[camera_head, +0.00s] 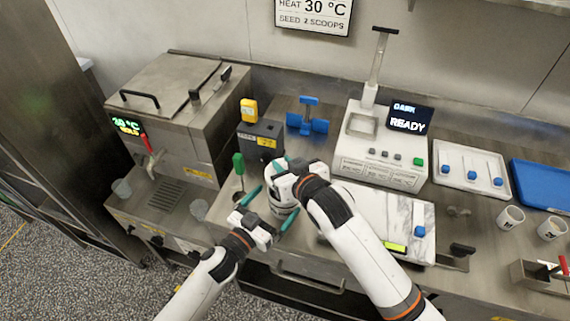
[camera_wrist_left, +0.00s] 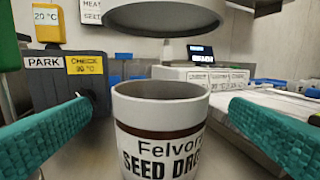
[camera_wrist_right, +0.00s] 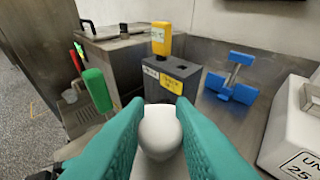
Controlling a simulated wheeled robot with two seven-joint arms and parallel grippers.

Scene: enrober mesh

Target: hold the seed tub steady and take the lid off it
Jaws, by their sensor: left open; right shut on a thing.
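The seed tub (camera_wrist_left: 165,140) is white with a brown band and stands upright in the left wrist view; its top is uncovered. The lid (camera_wrist_left: 165,14) hangs above it with a clear gap, its dark underside showing. My right gripper (camera_wrist_right: 160,112) is shut on the lid's white knob (camera_wrist_right: 160,137). My left gripper (camera_wrist_left: 160,112) is open, with one teal finger on each side of the tub; I cannot tell any contact. In the head view my right gripper (camera_head: 281,166) and wrist hide part of the lid and tub.
A grey box marked PARK (camera_head: 261,139) and a blue stand (camera_head: 306,123) are behind the tub. A metal tempering machine (camera_head: 168,105) is to the left. A white READY device (camera_head: 378,150) and a marble slab (camera_head: 397,207) are to the right. Small cups (camera_head: 510,218) stand farther right.

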